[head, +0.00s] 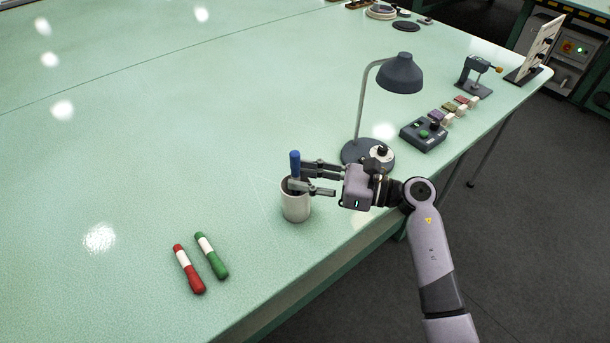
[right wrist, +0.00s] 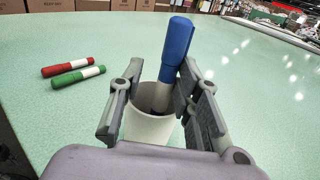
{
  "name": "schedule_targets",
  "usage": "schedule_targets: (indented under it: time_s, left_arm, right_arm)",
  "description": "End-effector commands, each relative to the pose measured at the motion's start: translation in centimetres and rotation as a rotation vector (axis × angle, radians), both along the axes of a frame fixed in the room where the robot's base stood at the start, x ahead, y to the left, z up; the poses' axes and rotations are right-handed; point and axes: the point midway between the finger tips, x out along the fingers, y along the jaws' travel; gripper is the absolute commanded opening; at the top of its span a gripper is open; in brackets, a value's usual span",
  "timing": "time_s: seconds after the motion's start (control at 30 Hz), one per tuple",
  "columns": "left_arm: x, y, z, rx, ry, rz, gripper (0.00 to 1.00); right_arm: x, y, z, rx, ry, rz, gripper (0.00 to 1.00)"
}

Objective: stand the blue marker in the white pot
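The white pot (head: 296,206) stands on the green table near its front edge; it also shows in the right wrist view (right wrist: 148,127). The blue marker (head: 295,162) stands in the pot, its blue end above the rim. In the right wrist view the marker (right wrist: 178,50) leans slightly right, close to the right-hand finger; I cannot tell whether they touch. Its lower end is hidden inside the pot. My right gripper (head: 298,178) is at the pot's mouth, its fingers wide apart on either side of the marker. My left gripper is out of view.
A red marker (head: 188,269) and a green marker (head: 211,256) lie left of the pot. A grey desk lamp (head: 401,74) stands behind my right gripper. A button box (head: 423,135) and small blocks are farther right. The table's left side is clear.

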Motion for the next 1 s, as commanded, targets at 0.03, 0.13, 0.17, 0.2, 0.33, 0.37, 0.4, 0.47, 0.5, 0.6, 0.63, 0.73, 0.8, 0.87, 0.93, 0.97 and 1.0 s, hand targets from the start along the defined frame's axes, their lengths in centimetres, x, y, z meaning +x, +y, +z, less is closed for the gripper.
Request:
schedule_targets:
  time_s: [0.03,0.13,0.17,0.2,0.33,0.37,0.4,0.47,0.5,0.6,0.63,0.73,0.8,0.87,0.93,0.97,1.0]
  left_arm:
    - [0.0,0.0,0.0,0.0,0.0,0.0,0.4]
    - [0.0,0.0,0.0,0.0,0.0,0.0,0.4]
    - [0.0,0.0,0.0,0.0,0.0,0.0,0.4]
    - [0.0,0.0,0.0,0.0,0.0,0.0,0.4]
    - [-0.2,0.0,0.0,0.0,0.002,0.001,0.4]
    - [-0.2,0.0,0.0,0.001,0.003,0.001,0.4]
    - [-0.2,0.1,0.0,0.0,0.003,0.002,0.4]
    - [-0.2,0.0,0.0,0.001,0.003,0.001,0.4]
    - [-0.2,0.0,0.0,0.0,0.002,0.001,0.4]
    - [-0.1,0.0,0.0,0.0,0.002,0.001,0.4]
    - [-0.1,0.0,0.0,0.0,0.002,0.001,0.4]
    - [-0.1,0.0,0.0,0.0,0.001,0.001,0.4]
    - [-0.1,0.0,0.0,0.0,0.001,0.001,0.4]
    - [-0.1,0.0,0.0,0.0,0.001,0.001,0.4]
    - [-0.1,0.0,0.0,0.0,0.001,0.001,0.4]
    - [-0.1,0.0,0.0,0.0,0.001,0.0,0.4]
    - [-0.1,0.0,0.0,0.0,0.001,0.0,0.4]
  right_arm:
    - [0.0,0.0,0.0,0.0,0.0,0.0,0.37]
    - [0.0,0.0,0.0,0.0,0.0,0.0,0.39]
    - [0.0,0.0,0.0,0.0,0.0,0.0,0.39]
    - [0.0,0.0,0.0,0.0,0.0,0.0,0.39]
    - [0.0,0.0,0.0,0.0,0.0,0.0,0.39]
    - [0.0,-0.1,0.0,-0.001,0.0,0.0,0.39]
    - [-0.1,-0.3,-0.1,-0.001,0.0,-0.001,0.39]
    - [-0.2,-0.8,-0.1,-0.002,0.001,-0.001,0.39]
    - [-0.3,-1.3,-0.1,-0.003,0.0,-0.002,0.39]
    - [-0.9,-3.1,-0.1,-0.005,0.0,-0.003,0.39]
    - [-1.1,-3.7,-0.1,-0.005,0.001,-0.004,0.39]
    - [-1.7,-5.9,0.0,-0.005,0.0,-0.003,0.39]
    - [-2.2,-7.3,-0.1,-0.006,0.003,-0.002,0.39]
    - [-2.5,-8.4,0.0,-0.005,0.001,-0.002,0.39]
    - [-2.8,-9.5,0.0,-0.004,0.001,-0.002,0.39]
    - [-3.0,-9.9,0.0,-0.003,0.002,-0.002,0.39]
    - [-3.1,-10.3,0.0,-0.003,0.002,-0.001,0.39]
